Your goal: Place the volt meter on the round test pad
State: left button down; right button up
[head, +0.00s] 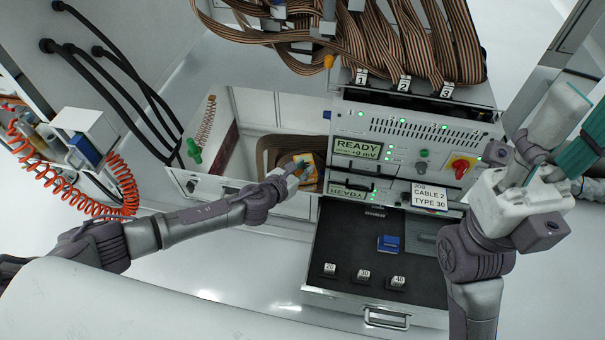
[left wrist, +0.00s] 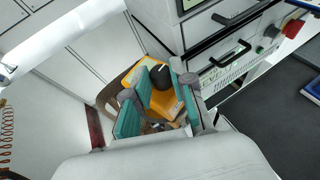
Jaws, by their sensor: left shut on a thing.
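The volt meter, a yellow-orange block (head: 312,182), is in my left gripper (head: 302,163) near the middle of the head view. In the left wrist view, the yellow-orange body (left wrist: 157,102) with a black round knob sits between the teal pads of my left gripper (left wrist: 158,108), which is shut on it. Whether its underside touches anything is hidden. I cannot make out the round test pad. My right gripper (head: 578,118) is at the right edge, fingers apart, with no object visible between them.
The instrument panel (head: 415,135) with a READY display and a red knob stands right of the left gripper. Below it, an open drawer (head: 345,250) holds a blue block (head: 388,243) and several small numbered weights. Brown ribbon cables (head: 340,50) hang above. A red coiled hose (head: 60,190) is at left.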

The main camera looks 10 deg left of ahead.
pick_arm(q)
jog(key=c, duration=1)
grip_release()
